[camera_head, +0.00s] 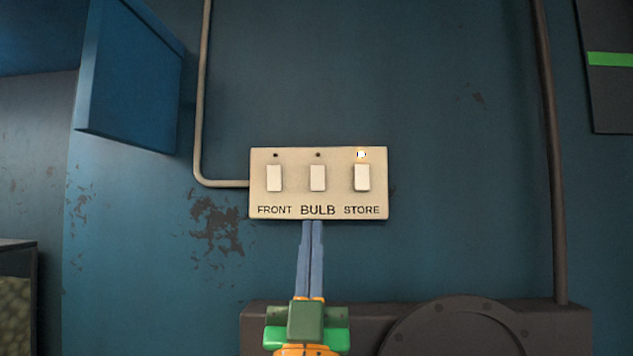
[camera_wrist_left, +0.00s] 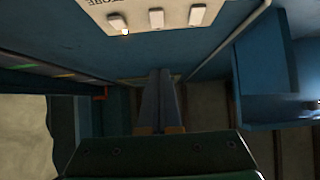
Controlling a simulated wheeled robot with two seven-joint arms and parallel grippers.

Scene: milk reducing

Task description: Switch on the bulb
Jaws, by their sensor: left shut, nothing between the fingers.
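A cream switch plate (camera_head: 297,213) is fixed to the blue wall, with three white rocker switches labelled FRONT, BULB and STORE. The BULB switch (camera_head: 318,178) is in the middle and the small indicator above it is dark. The FRONT indicator is dark too. The indicator above the STORE switch (camera_head: 362,178) glows. My left gripper (camera_head: 312,224) is shut and empty, its fingertips at or just below the plate's lower edge, under the BULB label. I cannot tell whether they touch the plate. The plate also shows upside down in the left wrist view (camera_wrist_left: 178,20), beyond the fingers (camera_wrist_left: 158,75).
A pale conduit (camera_head: 203,100) runs down the wall and into the plate's left side. A blue panel (camera_head: 125,75) juts out at upper left. A dark housing (camera_head: 560,335) stands below right, with a dark pipe (camera_head: 550,150) above it. The wall around the plate is otherwise clear.

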